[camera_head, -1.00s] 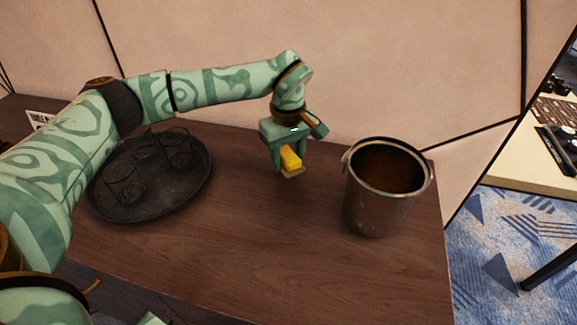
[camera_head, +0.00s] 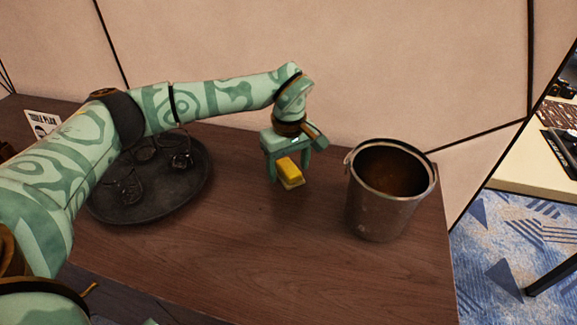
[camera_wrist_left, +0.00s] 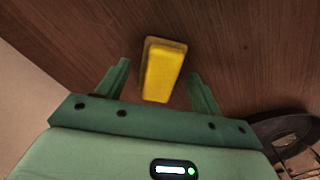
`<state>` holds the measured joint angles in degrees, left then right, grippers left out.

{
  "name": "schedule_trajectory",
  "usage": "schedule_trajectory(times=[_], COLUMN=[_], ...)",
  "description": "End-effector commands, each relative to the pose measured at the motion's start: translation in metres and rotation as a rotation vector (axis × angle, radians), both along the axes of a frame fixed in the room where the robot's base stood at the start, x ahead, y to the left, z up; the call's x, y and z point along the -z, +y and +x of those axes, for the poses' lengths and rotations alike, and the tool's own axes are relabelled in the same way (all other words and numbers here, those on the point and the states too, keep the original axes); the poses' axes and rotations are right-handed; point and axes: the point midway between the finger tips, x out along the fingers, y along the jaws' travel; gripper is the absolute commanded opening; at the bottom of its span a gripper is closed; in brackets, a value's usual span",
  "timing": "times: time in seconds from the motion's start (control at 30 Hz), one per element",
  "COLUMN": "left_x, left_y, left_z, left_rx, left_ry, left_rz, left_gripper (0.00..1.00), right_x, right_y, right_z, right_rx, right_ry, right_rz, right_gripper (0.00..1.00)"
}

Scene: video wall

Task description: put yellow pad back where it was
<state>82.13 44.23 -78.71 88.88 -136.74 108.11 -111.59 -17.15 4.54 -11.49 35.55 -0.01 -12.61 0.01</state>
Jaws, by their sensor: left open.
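The yellow pad (camera_head: 289,170) is a small block with a tan-brown layer under it. It appears to lie on the brown wooden table (camera_head: 240,255), left of the metal bucket. My left gripper (camera_head: 288,180) is directly over it, pointing down, with its fingers spread open on either side. In the left wrist view the pad (camera_wrist_left: 163,75) shows between and just beyond the two fingertips (camera_wrist_left: 159,68), with a gap on both sides. My right gripper is not in view.
The metal bucket (camera_head: 380,210) stands near the table's right end. A dark round tray (camera_head: 150,208) with several glasses (camera_head: 128,188) is at the left, partly under my left arm. A small sign (camera_head: 42,122) stands behind it. The table's front middle is clear. A wall rises behind.

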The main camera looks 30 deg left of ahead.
Motion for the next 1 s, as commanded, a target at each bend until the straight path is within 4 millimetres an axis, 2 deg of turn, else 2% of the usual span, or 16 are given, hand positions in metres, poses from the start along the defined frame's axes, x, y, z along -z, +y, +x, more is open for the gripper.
schedule_trajectory(times=[0.03, 0.2, 0.43, 0.6, 1.0], left_x=[-0.014, -0.057, -0.102, -0.115, -0.115], left_y=[0.000, 0.000, 0.000, 0.000, 0.000], left_z=[0.001, 0.001, 0.001, 0.000, 0.001], left_rx=[-0.001, -0.001, -0.001, -0.002, -0.001], left_ry=[-0.007, -0.010, -0.007, -0.002, -0.001], left_rz=[0.000, 0.000, 0.000, 0.000, -0.001], left_gripper=[0.66, 0.66, 0.66, 0.66, 0.66], right_x=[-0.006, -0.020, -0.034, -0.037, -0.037], right_y=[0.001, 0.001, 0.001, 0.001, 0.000], right_z=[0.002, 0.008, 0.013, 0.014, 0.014], right_rx=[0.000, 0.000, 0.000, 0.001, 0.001], right_ry=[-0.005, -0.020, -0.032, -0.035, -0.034], right_rz=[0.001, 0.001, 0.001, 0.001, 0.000], right_gripper=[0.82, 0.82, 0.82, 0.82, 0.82])
